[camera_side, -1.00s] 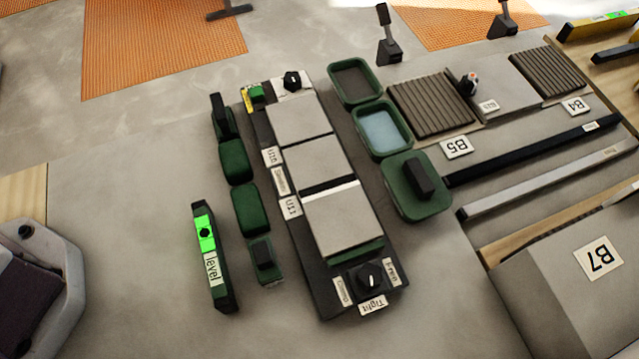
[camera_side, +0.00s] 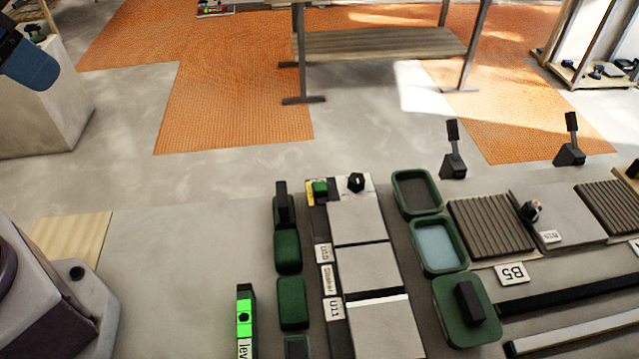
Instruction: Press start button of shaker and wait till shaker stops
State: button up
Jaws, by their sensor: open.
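The shaker is a long dark unit with light grey square tiles on top, and a small label reading "Shaker" (camera_side: 329,279) on its left side. At its far end are a green button (camera_side: 320,188) on a yellow-marked block and a black knob (camera_side: 356,182) on a pale plate. The near end of the unit is cut off by the bottom edge. My gripper is not in view. Nothing is seen touching the green button. Whether the shaker is moving cannot be told.
Several green blocks (camera_side: 292,302) line the shaker's left side, with a green level (camera_side: 244,315) further left. Green trays, one with blue content (camera_side: 439,247), stand to its right. Ribbed panels (camera_side: 490,224) and long bars lie further right.

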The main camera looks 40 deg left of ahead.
grip_shut()
dwell(1.6)
